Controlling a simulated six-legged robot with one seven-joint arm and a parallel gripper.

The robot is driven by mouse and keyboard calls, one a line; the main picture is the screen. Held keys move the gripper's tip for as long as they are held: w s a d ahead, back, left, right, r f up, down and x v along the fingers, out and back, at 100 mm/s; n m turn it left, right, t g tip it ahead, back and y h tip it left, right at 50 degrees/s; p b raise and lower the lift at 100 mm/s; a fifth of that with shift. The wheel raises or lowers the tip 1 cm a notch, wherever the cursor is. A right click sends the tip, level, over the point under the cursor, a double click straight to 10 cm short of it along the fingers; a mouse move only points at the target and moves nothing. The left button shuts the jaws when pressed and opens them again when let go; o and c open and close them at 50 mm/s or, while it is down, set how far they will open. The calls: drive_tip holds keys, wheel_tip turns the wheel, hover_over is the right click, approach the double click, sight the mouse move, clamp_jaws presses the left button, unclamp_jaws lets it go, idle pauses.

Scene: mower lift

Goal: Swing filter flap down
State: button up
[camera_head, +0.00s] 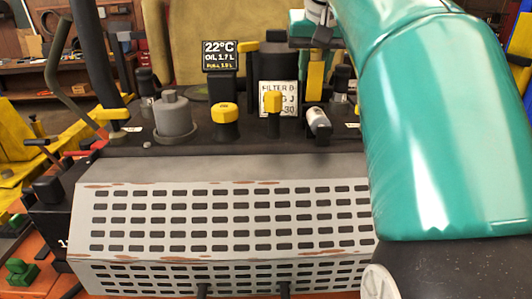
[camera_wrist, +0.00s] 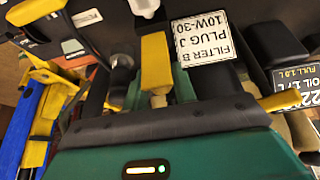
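A white label (camera_head: 278,98) reading "FILTER B" stands at the middle of the dark deck; it appears upside down in the wrist view (camera_wrist: 202,38). I cannot tell for sure which part is the filter flap. A yellow upright lever (camera_head: 315,75) stands right of the label, and a yellow piece also shows beside the label in the wrist view (camera_wrist: 155,60). My gripper (camera_head: 314,38) is above the back of the deck, close to this lever. In the wrist view its teal body and dark bar fill the lower part.
A display (camera_head: 220,55) stands left of the label. A grey cap (camera_head: 174,117), two yellow knobs (camera_head: 225,113) (camera_head: 273,101) and a white-ended cylinder (camera_head: 318,122) crowd the deck. A perforated grey panel (camera_head: 225,217) is in front. My teal arm hides the right side.

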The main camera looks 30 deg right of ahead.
sight(320, 115)
idle(0.3)
drive_tip(key=shift+s+a+r, duration=0.1)
drive_tip(key=shift+s+a, duration=0.15)
drive_tip(key=shift+s, duration=0.25)
drive_tip(key=shift+s+a+r, duration=0.1)
drive_tip(key=shift+s+a, duration=0.1)
drive_tip(key=shift+s, duration=0.25)
drive_tip(key=shift+s+a+f, duration=0.2)
drive_tip(key=shift+s+a, duration=0.1)
drive_tip(key=shift+s, duration=0.3)
drive_tip(key=shift+s+a+f, duration=0.15)
drive_tip(key=shift+s+a, duration=0.15)
drive_tip(key=shift+s, duration=0.3)
drive_tip(key=shift+s+a+f, duration=0.35)
drive_tip(key=shift+s+f, duration=0.2)
drive_tip(key=shift+s, duration=0.25)
drive_tip(key=shift+s+a+f, duration=0.25)
drive_tip(key=shift+s+f, duration=0.2)
drive_tip(key=shift+f, duration=0.15)
drive_tip(key=shift+s+a+f, duration=0.1)
drive_tip(key=shift+s+f, duration=0.2)
drive_tip(key=shift+f, duration=0.35)
drive_tip(key=shift+s+a+f, duration=0.1)
drive_tip(key=shift+s+f, duration=0.15)
drive_tip(key=shift+f, duration=0.4)
drive_tip(key=o, duration=0.8)
drive_tip(key=shift+w, duration=0.15)
drive_tip(key=shift+r, duration=0.1)
